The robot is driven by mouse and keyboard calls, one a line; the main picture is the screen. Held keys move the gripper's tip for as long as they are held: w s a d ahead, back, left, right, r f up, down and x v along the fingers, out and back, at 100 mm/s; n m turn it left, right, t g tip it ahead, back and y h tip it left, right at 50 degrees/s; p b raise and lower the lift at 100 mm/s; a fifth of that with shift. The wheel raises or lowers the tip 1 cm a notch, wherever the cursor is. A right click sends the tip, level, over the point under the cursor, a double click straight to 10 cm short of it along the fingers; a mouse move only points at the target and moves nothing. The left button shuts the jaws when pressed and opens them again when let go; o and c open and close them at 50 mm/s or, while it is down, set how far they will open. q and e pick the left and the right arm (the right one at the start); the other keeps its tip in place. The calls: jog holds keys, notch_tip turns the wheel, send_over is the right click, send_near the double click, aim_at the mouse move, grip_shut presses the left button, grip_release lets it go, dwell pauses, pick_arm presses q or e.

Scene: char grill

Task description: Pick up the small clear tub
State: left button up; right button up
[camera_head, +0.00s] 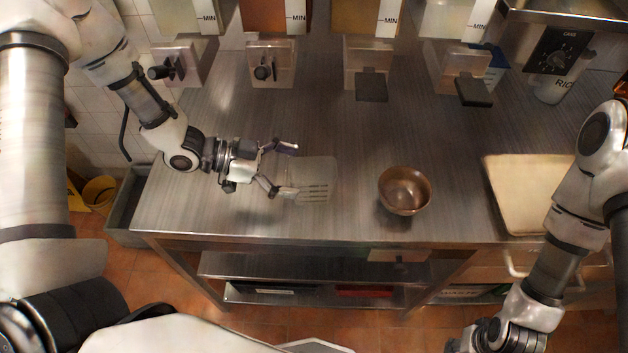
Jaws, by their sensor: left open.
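A small clear tub (318,168) shows as a faint, see-through shape on the steel worktop, left of the bowl. Its edges are hard to make out against the metal, and a slotted pale patch shows at its near side. My left gripper (287,168) is open, with its fingers spread toward the tub from the left. The tub's left edge is close to the fingertips; I cannot tell whether they touch it. My right arm comes down at the right edge, and its gripper fingers are out of the picture.
A brown bowl (404,190) stands on the steel worktop (350,222) right of the tub. A pale tray (530,190) lies farther right. Several dispensers with taps line the back. A yellow bin (99,192) stands left of the table. Bare worktop lies between the tub and bowl.

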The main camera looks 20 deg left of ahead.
aim_at(334, 177)
pick_arm(q)
jog(key=w+d+f, duration=0.1)
jog(key=w+d+f+p, duration=0.1)
jog(key=d, duration=0.1)
jog(key=shift+w+d, duration=0.1)
jog(key=shift+w, duration=0.05)
jog(key=shift+w+d+f, duration=0.1)
jog(key=shift+w+d, duration=0.05)
jog(key=shift+d, duration=0.25)
jog(key=shift+s, duration=0.3)
jog(key=c, duration=1.2)
